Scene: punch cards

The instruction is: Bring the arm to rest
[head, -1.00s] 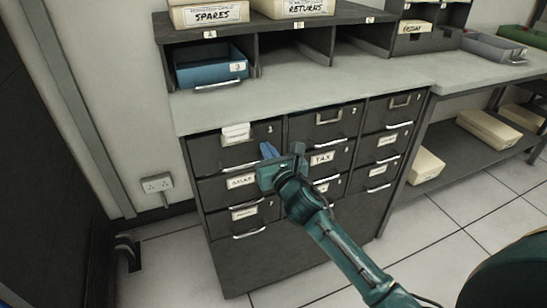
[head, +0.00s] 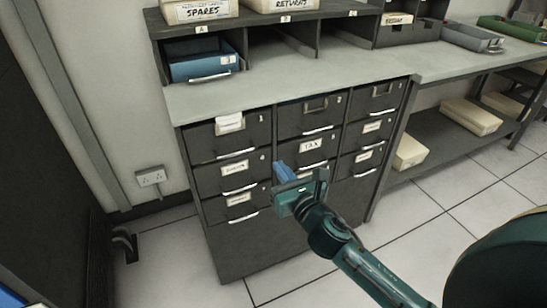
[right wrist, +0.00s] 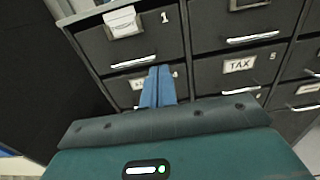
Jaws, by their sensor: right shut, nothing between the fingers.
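My right gripper (head: 281,172) is in front of the dark filing cabinet (head: 256,254), near the middle column of drawers. Its two blue fingers are together with nothing between them. They also show in the right wrist view (right wrist: 158,88), pointing toward the cabinet's drawer fronts. The teal right arm (head: 355,258) comes in from the lower right. The gripper appears apart from the drawers. My left gripper is not in view.
The cabinet's drawers are shut, with labels such as TAX (head: 311,145). A blue tray (head: 203,65) sits in a cubby above the grey counter (head: 290,78). Cream boxes (head: 470,116) lie on a low shelf at right. The tiled floor (head: 415,230) is clear.

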